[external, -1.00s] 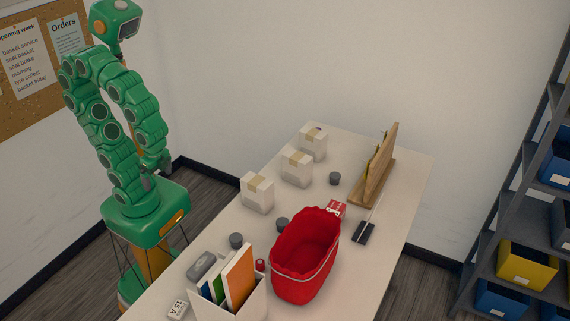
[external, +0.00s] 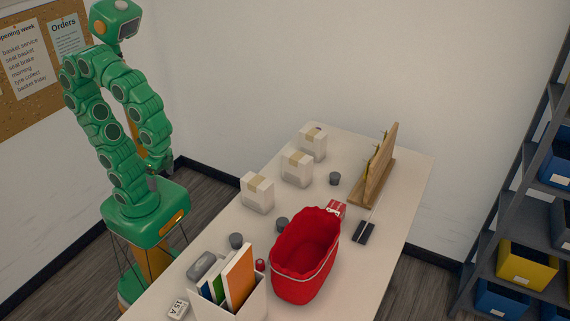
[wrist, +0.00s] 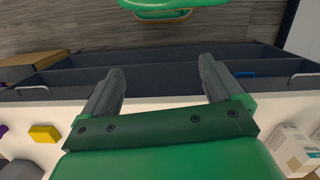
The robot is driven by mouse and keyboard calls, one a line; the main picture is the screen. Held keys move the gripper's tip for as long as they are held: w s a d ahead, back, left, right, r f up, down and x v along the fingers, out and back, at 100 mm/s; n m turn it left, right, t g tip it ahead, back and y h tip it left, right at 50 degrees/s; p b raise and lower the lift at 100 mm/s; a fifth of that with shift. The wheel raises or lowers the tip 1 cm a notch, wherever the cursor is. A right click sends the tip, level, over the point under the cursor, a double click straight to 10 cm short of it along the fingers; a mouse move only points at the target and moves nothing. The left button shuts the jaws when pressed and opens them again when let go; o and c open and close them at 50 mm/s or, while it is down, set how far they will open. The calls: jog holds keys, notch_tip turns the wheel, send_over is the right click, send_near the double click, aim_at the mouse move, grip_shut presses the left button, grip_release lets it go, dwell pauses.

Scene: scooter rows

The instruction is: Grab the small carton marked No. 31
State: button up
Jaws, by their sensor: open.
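Three small white cartons with tan tape stand in a row on the white table in the external view: a near one (external: 257,194), a middle one (external: 297,169) and a far one (external: 313,144). No number is readable on any of them, so I cannot tell which is No. 31. In the wrist view a white carton (wrist: 293,150) with brown tape shows at the lower right, partly cut off. My gripper (wrist: 160,88) is open and empty, its fingers wide apart, left of that carton. In the external view it is close to my base, mostly hidden.
On the table (external: 397,232) stand a red basket (external: 304,258), a white file holder (external: 241,303), several grey cylinders and a wooden rack (external: 377,172). Shelves with bins stand at the right.

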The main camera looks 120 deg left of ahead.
jog(key=w+a+r+n+t+h, duration=0.15)
jog(key=w+a+n, duration=0.35)
jog(key=w+n, duration=0.55)
jog(key=n+t+y, duration=0.1)
jog(key=n+t, duration=0.4)
jog(key=n, duration=1.8)
send_over(298, 155)
jog(key=s, duration=0.3)
jog(key=shift+w+a+f+g, duration=0.1)
jog(key=shift+a+f+g, duration=0.05)
jog(key=shift+f+g, duration=0.15)
jog(key=shift+a+f, duration=0.1)
jog(key=shift+f, duration=0.1)
jog(key=shift+x, duration=3.7)
jog(key=shift+w+f, duration=0.15)
jog(key=shift+w, duration=0.05)
jog(key=shift+c, duration=0.2)
jog(key=c, duration=1.5)
